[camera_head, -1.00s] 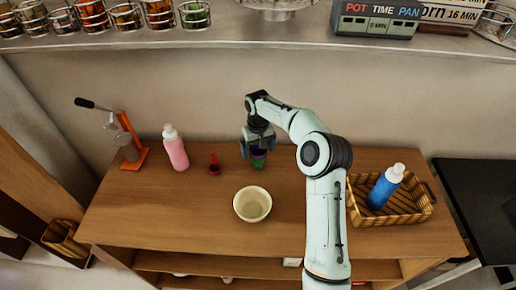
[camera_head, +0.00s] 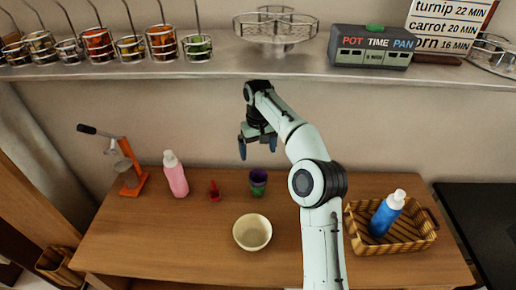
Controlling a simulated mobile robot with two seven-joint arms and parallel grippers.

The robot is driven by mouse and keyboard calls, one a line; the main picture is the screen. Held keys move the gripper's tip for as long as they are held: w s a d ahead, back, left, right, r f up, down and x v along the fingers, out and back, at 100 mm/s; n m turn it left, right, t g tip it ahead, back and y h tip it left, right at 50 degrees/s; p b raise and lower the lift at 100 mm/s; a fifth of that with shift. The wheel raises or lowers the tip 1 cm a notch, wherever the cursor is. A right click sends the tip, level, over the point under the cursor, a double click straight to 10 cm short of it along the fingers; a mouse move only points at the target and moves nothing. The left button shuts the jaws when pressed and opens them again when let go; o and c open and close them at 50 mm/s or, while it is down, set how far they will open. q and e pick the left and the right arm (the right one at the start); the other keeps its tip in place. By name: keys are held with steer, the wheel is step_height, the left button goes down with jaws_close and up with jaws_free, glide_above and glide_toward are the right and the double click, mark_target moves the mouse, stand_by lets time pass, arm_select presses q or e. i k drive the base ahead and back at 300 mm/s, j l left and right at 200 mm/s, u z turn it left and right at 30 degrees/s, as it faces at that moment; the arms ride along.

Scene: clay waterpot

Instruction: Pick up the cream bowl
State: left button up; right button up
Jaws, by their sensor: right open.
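The cream bowl (camera_head: 252,233) stands upright and empty on the wooden table, near its front middle. My right gripper (camera_head: 257,152) is open and empty, pointing down. It hangs above the back part of the table, behind the bowl and apart from it. A small purple and green cup (camera_head: 258,184) stands on the table below the gripper. My left gripper does not show.
On the wooden table (camera_head: 150,240) stand an orange press (camera_head: 130,165), a pink bottle (camera_head: 175,175), a small red object (camera_head: 214,192) and a wicker basket (camera_head: 412,240) holding a blue bottle (camera_head: 386,214). A shelf (camera_head: 220,66) with several jars runs above.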

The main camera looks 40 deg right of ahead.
mark_target(252, 231)
steer(key=k, duration=1.5)
